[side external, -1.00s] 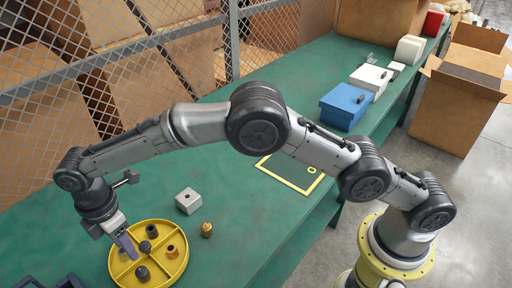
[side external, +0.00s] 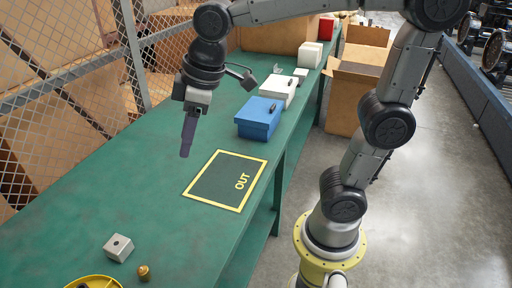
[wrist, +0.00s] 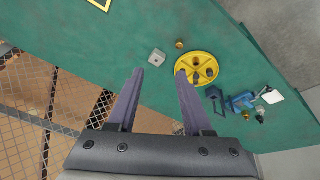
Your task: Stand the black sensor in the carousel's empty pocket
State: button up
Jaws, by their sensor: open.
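The yellow carousel (wrist: 211,57) is a round divided tray holding several small dark and brown parts. I cannot tell which pocket is empty. In the side view only its rim (side external: 83,281) shows, at the bottom left. A small black part (wrist: 260,119) lies on the bench at the right of the wrist view. It is too small to tell whether it is the black sensor. My gripper (wrist: 160,74) is open and empty, its fingers spread apart. In the side view my gripper (side external: 186,153) hangs above the green bench, well away from the carousel.
A pale block with a hole (side external: 118,247) and a brass part (side external: 144,272) stand near the carousel. A yellow OUT square (side external: 226,180) is empty. A blue box (side external: 258,121) and white box (side external: 278,92) stand behind it. A blue tool (wrist: 240,101) lies beyond the carousel.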

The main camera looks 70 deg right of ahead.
jog(key=s+d+f+m+t, duration=0.1)
jog(key=s+d+f+m, duration=0.1)
jog(key=s, duration=0.4)
jog(key=s+d+f+m, duration=0.2)
jog(key=s+d+m, duration=0.2)
jog(key=s, duration=0.3)
jog(key=shift+s+d+f+t+h, duration=0.2)
jog(key=shift+s+d+t+h, duration=0.1)
jog(key=shift+d+t+h, duration=0.15)
